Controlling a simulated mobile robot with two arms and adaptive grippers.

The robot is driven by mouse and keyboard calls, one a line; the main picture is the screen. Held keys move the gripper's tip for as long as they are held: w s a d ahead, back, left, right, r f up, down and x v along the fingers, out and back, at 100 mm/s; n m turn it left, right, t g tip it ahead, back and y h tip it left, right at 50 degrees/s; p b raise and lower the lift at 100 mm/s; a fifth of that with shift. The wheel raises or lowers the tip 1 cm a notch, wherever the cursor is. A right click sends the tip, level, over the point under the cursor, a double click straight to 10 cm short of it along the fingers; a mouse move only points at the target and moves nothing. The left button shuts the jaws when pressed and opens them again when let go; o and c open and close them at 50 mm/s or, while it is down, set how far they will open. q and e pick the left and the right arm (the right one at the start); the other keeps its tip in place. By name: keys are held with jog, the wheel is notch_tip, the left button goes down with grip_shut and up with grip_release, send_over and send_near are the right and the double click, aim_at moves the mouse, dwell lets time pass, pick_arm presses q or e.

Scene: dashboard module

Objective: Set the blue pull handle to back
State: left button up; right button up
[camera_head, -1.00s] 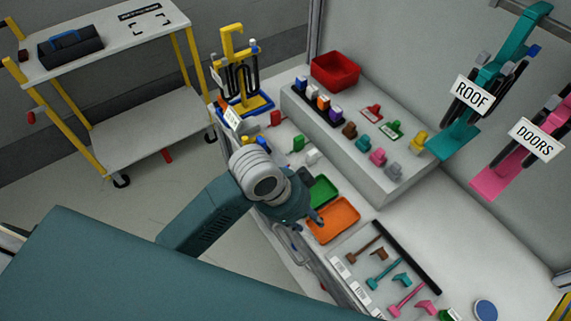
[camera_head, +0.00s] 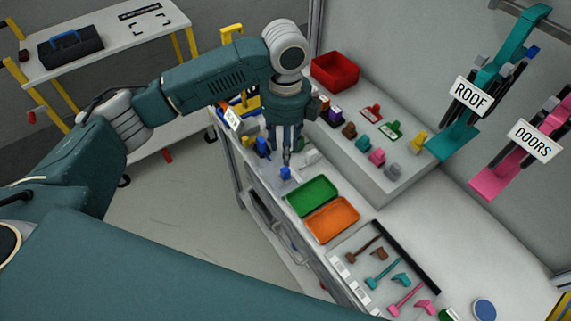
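My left arm comes in from the left, and my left gripper (camera_head: 286,158) points down over the near left edge of the white worktop. A small blue piece (camera_head: 285,173) shows right below the fingertips; it may be the blue pull handle. I cannot tell if the fingers touch it. Another blue piece (camera_head: 262,146) shows just left of the fingers. The fingers are small and partly overlapping, so their opening is unclear. The arm and gripper hide part of the worktop behind them. My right gripper is out of view.
A green tray (camera_head: 313,196) and an orange tray (camera_head: 332,220) lie right of the gripper. A raised white shelf (camera_head: 375,180) with coloured parts and a red bin (camera_head: 335,71) stands behind. A yellow-framed cart (camera_head: 105,47) stands at the left.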

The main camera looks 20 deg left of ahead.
aim_at(285, 169)
pick_arm(q)
notch_tip(285, 169, down, 9)
jog(key=shift+r+p, duration=0.15)
jog(key=shift+p, duration=0.5)
grip_shut()
grip_release()
jog(key=shift+r, duration=0.1)
notch_tip(285, 169, up, 12)
dwell(0.4)
